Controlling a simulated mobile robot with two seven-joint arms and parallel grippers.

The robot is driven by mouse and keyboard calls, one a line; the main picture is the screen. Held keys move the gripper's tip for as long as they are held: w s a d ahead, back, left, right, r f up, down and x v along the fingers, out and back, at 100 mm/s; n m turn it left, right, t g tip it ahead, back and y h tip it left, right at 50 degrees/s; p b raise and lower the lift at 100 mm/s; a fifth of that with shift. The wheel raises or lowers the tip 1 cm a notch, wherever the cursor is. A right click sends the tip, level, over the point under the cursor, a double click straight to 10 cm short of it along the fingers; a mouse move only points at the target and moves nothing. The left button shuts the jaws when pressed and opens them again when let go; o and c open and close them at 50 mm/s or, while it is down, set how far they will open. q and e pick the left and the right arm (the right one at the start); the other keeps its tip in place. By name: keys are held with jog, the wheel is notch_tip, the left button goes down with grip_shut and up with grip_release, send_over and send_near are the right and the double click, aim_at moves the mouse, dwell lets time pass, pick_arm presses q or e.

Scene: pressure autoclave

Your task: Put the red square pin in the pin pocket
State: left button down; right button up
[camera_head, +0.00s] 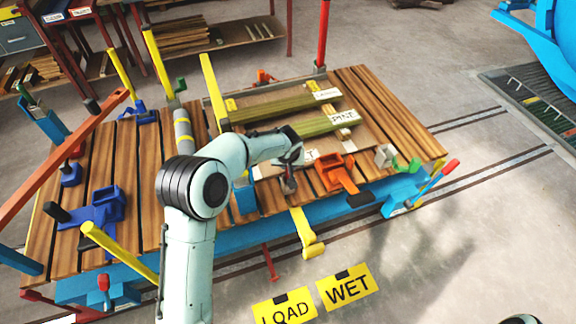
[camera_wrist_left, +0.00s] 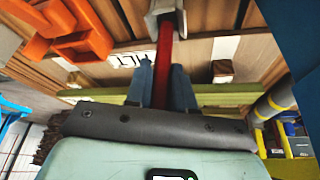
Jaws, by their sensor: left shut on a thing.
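My left gripper (camera_head: 291,160) reaches over the front part of the slatted wooden deck. In the left wrist view its two blue-grey fingers (camera_wrist_left: 163,85) are shut on the red square pin (camera_wrist_left: 165,50), which lies between them. The pin's far end meets a grey metal socket (camera_wrist_left: 166,8) at the top of that view, which looks like the pin pocket. I cannot tell how deep the pin sits in it. In the head view, my gripper hides most of the pin and socket.
An orange clamp (camera_head: 338,173) stands close to the right of my gripper; it also shows in the left wrist view (camera_wrist_left: 80,42). Green-brown boards (camera_head: 285,106) with white labels lie behind. Yellow posts (camera_head: 213,88) and a blue clamp (camera_head: 98,208) stand left.

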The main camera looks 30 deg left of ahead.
pick_arm(q)
jog(key=c, duration=1)
grip_release()
jog(key=shift+s+a+f, duration=0.2)
jog(key=shift+s+f, duration=0.15)
jog(key=shift+f, duration=0.4)
jog(key=shift+o, duration=0.2)
jog(key=shift+r, duration=0.1)
jog(key=shift+d+r, duration=0.1)
jog(key=v, duration=1.2)
jog(key=shift+w+r, duration=0.2)
jog(key=shift+w, duration=0.1)
jog(key=shift+d, duration=0.1)
